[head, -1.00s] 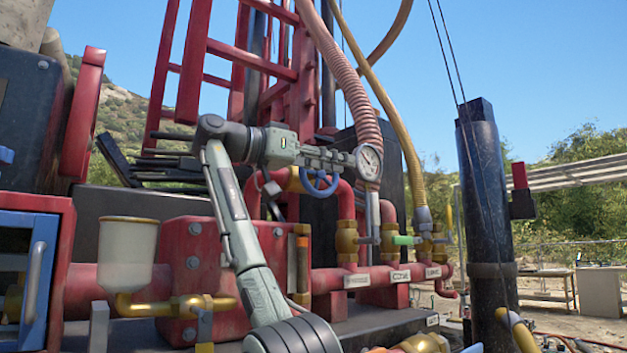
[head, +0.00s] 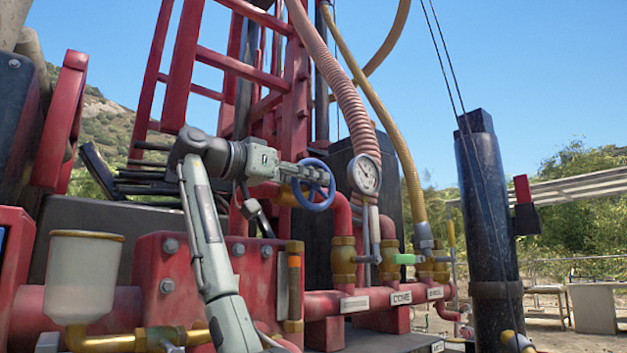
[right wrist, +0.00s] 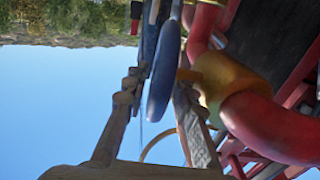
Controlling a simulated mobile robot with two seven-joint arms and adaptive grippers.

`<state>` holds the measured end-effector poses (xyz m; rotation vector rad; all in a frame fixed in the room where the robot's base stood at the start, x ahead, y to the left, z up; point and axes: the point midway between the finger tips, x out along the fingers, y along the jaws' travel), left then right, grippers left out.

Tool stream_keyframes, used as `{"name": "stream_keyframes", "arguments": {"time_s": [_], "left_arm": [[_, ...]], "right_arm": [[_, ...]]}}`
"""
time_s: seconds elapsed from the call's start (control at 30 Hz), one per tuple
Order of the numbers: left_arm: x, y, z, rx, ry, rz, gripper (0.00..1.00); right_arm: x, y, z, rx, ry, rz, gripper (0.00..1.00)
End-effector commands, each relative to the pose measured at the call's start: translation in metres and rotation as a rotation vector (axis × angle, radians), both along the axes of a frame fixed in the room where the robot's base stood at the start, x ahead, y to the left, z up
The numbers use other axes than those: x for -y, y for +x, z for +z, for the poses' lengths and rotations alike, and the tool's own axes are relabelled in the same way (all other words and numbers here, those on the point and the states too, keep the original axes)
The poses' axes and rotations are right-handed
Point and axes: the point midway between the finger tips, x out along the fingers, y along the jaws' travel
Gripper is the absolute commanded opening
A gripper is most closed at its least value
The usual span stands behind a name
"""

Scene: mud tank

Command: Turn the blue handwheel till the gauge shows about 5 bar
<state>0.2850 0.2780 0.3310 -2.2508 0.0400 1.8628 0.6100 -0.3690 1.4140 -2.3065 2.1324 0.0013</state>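The blue handwheel (head: 313,185) stands left of the round white gauge (head: 365,174) in the head view. The gauge's dark needle shows, but its scale is too small to read. My right gripper (head: 318,176) reaches in from the left at the upper part of the wheel. In the right wrist view the wheel's rim (right wrist: 163,75) runs between the two spread fingers of my right gripper (right wrist: 158,95). A gap shows between the rim and the left finger; contact with the right finger cannot be told. My left gripper is not in view.
Red pipes with brass fittings (head: 343,258) and a green-handled valve (head: 405,259) lie below the gauge. A ribbed hose (head: 350,105) passes just above it. A black post (head: 487,220) stands to the right. A white cup (head: 85,275) is at lower left.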

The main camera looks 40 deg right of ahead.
Motion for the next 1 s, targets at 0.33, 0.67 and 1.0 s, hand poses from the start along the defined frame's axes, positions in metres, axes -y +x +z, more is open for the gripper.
{"name": "stream_keyframes", "arguments": {"time_s": [0.33,0.67,1.0], "left_arm": [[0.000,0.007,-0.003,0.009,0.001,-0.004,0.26],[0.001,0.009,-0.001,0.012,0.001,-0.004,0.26],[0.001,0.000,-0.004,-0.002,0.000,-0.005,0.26]], "right_arm": [[0.010,0.001,0.000,0.000,0.000,-0.001,0.26],[0.010,0.001,0.000,0.000,0.000,-0.001,0.00],[0.011,0.000,0.004,-0.009,0.145,0.002,0.00]]}}
